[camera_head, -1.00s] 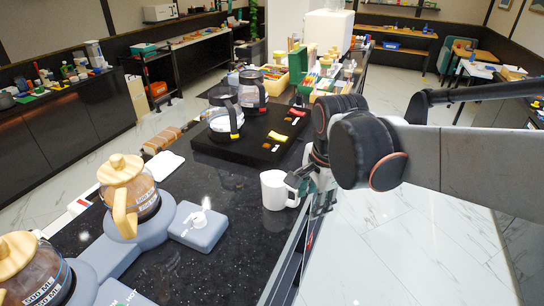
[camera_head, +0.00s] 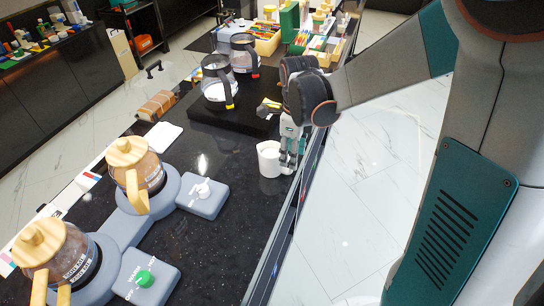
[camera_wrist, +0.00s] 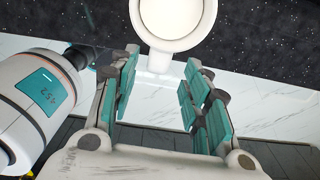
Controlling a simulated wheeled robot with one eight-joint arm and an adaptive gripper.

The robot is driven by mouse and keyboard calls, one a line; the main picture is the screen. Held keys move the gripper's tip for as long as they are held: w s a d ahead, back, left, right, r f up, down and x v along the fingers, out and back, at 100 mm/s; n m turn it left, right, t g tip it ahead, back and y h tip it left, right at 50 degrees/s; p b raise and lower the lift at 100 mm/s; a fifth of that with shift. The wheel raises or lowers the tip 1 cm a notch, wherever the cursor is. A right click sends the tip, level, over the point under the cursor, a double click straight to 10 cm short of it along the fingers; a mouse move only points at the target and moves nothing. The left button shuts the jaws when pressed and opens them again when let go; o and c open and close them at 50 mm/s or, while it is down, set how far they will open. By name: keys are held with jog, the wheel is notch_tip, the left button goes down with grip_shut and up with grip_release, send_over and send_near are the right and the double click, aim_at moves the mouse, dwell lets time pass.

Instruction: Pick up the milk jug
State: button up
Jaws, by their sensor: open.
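The milk jug (camera_head: 268,160) is a small white vessel standing upright on the dark speckled counter near its right edge. The wrist view looks down into the white jug (camera_wrist: 181,8) at the top of the picture, its handle (camera_wrist: 159,62) pointing toward my gripper. In the wrist view my gripper (camera_wrist: 161,60) is open, with the teal-padded fingers on either side of the handle.
Two glass pots with wooden lids (camera_head: 131,168) stand on a grey warmer (camera_head: 203,197) at left. Two more glass pots (camera_head: 219,86) stand on a black platform (camera_head: 190,113) behind the jug. The counter in front of the jug is clear. Marble floor lies right of the counter.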

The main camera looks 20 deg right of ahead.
jog(key=shift+a+f+b, duration=0.15)
jog(key=shift+f+b, duration=0.15)
jog(key=shift+f, duration=3.1)
jog(key=shift+s, duration=0.1)
jog(key=shift+c, duration=0.3)
grip_shut()
